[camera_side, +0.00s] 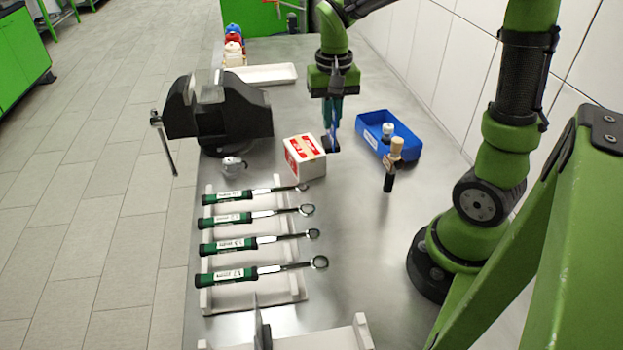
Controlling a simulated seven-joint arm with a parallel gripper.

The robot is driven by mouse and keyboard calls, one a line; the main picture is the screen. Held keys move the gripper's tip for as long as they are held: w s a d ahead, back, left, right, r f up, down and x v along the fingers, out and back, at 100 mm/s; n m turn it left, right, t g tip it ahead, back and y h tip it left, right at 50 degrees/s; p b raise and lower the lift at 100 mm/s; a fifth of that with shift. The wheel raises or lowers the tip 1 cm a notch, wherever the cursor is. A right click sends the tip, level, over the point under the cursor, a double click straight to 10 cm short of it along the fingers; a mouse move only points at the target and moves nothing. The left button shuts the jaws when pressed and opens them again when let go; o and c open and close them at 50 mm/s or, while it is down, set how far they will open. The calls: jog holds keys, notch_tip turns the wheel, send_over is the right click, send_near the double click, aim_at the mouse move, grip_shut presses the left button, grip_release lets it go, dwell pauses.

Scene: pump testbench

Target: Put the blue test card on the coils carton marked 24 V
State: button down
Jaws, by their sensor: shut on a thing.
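My gripper (334,108) points down above the bench, just behind and to the right of a small white and red carton (304,158). It is shut on the blue test card (330,137), which shows as a narrow blue piece below the fingers. The card hangs beside the carton's right side in the picture; I cannot tell whether they touch. The carton stands on the steel bench with red print on its top and front. The marking is too small to read. The fingers partly hide the card.
A blue bin (404,151) with a white-capped item stands to the right. A dark bottle with a tan top (393,165) stands in front of it. A black vise (240,108) is at left. A rack of several green-handled wrenches (232,247) lies in front. A white tray (268,74) is behind.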

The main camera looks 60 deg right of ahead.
jog(key=shift+w+d+f, duration=0.3)
jog(key=shift+w+f, duration=0.45)
jog(key=shift+w, duration=0.65)
jog(key=shift+w+d+f, duration=0.3)
jog(key=shift+w+f, duration=0.4)
jog(key=shift+w, duration=0.7)
jog(key=shift+w+d+f, duration=0.3)
jog(key=shift+w+f, duration=0.45)
jog(key=shift+w, duration=0.65)
jog(key=shift+f, duration=0.2)
jog(key=c, duration=1.2)
grip_release()
jog(key=shift+c, duration=0.2)
jog(key=shift+r, duration=0.1)
